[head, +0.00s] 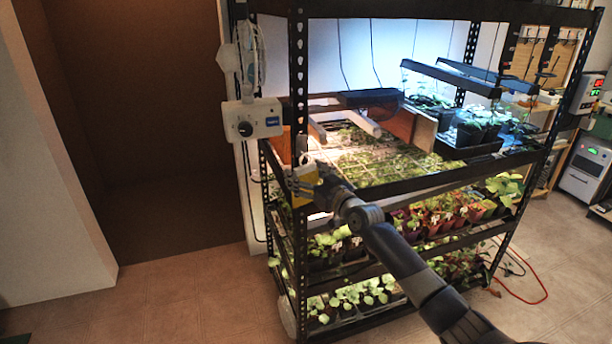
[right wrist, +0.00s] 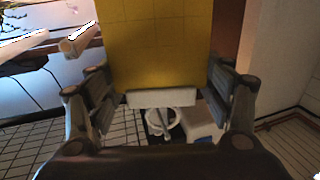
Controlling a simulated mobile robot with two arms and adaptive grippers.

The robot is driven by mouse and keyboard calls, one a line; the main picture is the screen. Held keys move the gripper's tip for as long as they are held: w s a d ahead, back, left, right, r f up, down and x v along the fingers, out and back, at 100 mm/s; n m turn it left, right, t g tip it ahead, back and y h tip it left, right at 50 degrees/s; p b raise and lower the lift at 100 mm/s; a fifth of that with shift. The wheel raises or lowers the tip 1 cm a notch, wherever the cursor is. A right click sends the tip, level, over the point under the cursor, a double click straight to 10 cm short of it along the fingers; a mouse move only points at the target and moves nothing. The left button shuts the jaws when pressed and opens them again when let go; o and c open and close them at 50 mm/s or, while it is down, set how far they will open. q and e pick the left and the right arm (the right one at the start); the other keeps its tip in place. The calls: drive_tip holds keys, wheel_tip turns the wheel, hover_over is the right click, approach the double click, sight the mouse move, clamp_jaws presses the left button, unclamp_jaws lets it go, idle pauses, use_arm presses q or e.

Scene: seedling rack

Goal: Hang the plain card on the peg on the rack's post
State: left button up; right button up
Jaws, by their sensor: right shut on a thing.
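A yellow card (head: 304,184) is at the rack's front left post (head: 299,60), below the white control box. My right gripper (head: 322,189) is at its right side and shut on it. In the right wrist view the yellow card (right wrist: 155,45) fills the upper middle between the two fingers and shows faint grid lines. A pale bar (right wrist: 163,98) crosses its lower edge there. I cannot make out the peg, nor whether the card touches the post. My left gripper is not in view.
A white control box (head: 252,119) is mounted on the post above the card. Rack shelves hold seedling trays (head: 385,162) and several pots. A dark doorway recess (head: 150,130) lies to the left. The tiled floor (head: 170,300) in front is clear.

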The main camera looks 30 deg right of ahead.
drive_tip(key=o, duration=0.8)
drive_tip(key=shift+s, duration=0.1)
drive_tip(key=s, duration=1.2)
drive_tip(key=shift+d, duration=0.2)
drive_tip(key=shift+w, duration=0.1)
